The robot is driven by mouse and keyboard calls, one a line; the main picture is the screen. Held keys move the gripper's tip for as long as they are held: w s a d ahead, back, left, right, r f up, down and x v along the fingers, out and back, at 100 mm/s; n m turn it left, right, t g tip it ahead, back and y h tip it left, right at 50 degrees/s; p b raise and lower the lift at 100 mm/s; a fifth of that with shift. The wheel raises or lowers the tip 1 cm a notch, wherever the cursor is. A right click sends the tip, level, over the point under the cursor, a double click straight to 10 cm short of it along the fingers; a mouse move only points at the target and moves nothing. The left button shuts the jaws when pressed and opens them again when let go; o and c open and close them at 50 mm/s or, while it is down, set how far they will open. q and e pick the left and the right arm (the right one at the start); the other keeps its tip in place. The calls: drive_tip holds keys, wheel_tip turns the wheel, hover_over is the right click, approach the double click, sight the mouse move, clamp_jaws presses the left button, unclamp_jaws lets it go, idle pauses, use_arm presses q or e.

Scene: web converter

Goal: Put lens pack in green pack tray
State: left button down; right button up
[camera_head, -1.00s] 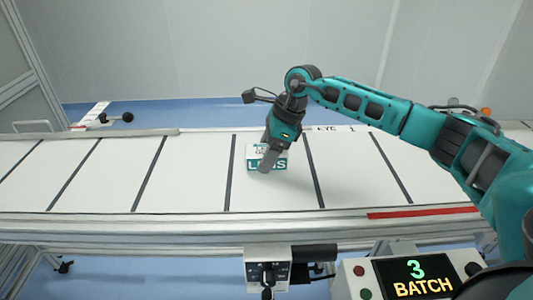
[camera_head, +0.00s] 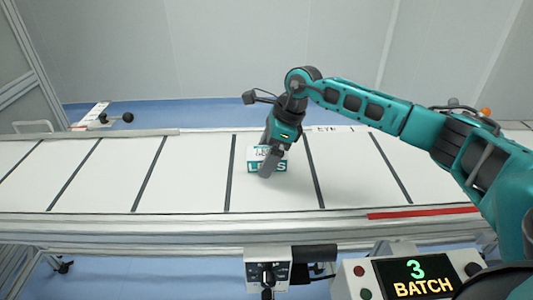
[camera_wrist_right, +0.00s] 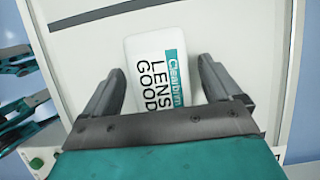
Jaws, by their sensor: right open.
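The lens pack (camera_head: 254,165) is a white box with a teal band marked "LENS", lying on the white conveyor belt (camera_head: 185,185). In the right wrist view the lens pack (camera_wrist_right: 158,65) shows the words "LENS GOOD" and lies between the two fingers. My right gripper (camera_head: 268,160) is over the pack in the head view, and one finger hides part of it. In the right wrist view my right gripper (camera_wrist_right: 158,90) is open, with a finger on each side of the pack and a gap at least on the right side. My left gripper is not in view. No green pack tray shows.
Black lines cross the belt, and it is bare to the left and right of the pack. A metal rail (camera_head: 150,218) with a red strip (camera_head: 420,212) runs along the front. A control box (camera_head: 267,270) and a display reading "3 BATCH" (camera_head: 415,275) stand in front.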

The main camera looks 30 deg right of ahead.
drive_tip(key=v, duration=1.1)
drive_tip(key=shift+d+r, duration=0.1)
drive_tip(key=shift+r, duration=0.2)
drive_tip(key=g+h+b, duration=0.2)
drive_tip(key=h+b, duration=0.2)
drive_tip(key=b, duration=0.3)
hover_over(265, 152)
wheel_tip(265, 152, down, 5)
drive_tip(key=shift+w+r, duration=0.1)
drive_tip(key=shift+d+f, duration=0.15)
drive_tip(key=shift+f, duration=1.3)
drive_tip(key=shift+d+f, duration=0.15)
drive_tip(key=shift+f, duration=1.3)
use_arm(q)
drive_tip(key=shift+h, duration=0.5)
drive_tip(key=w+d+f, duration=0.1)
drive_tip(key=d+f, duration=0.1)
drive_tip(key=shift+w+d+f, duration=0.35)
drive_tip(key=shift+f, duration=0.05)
use_arm(e)
drive_tip(key=shift+c, duration=0.3)
